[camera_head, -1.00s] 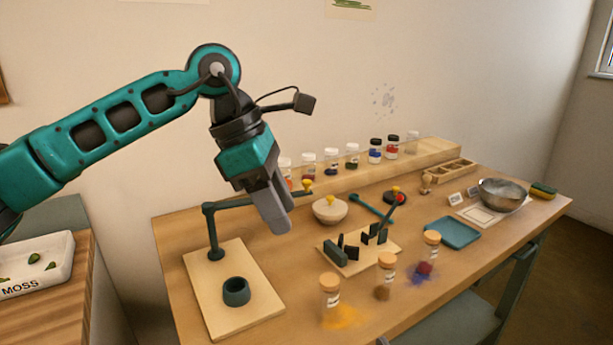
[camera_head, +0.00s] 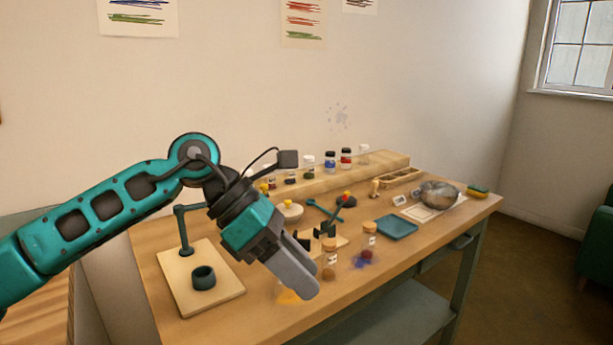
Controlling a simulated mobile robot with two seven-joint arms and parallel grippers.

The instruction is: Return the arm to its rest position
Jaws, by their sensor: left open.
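My left arm comes in from the left. My left gripper (camera_head: 303,284) is open, with no object visible in it, and points down and to the right above the front of the wooden table (camera_head: 222,326). It covers part of the table's middle and front, including most of a patch of yellow powder (camera_head: 288,297). One corked vial (camera_head: 329,259) stands just right of its fingers, and another corked vial (camera_head: 369,241) stands further right. My right gripper is not in view.
A wooden board with a dark ring cup (camera_head: 204,278) and a bent post (camera_head: 184,232) is left of the gripper. A blue tray (camera_head: 396,227), a metal bowl (camera_head: 438,194) and a sponge (camera_head: 478,190) lie to the right. Jars (camera_head: 330,161) line the back shelf.

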